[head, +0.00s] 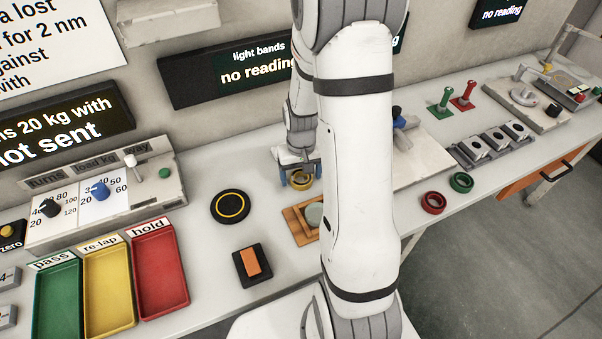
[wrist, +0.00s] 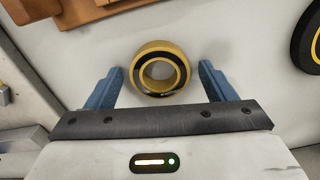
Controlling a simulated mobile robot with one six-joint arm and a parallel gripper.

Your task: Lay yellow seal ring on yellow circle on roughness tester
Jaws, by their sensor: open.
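The yellow seal ring (head: 301,183) lies on the bench. In the head view my gripper (head: 301,178) is low over the bench, partly beside my arm. A black disc with a yellow circle (head: 231,206) lies to its left; its edge shows in the wrist view (wrist: 314,45). A device with a small yellow mark (head: 547,69) stands far right; I cannot tell which is the roughness tester.
A wooden fixture (head: 295,226) is close in front of the ring, partly behind my arm. An orange block (head: 252,262) sits on a black pad. Red (head: 433,202) and green (head: 461,182) rings lie right. Green, yellow and red trays stand front left.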

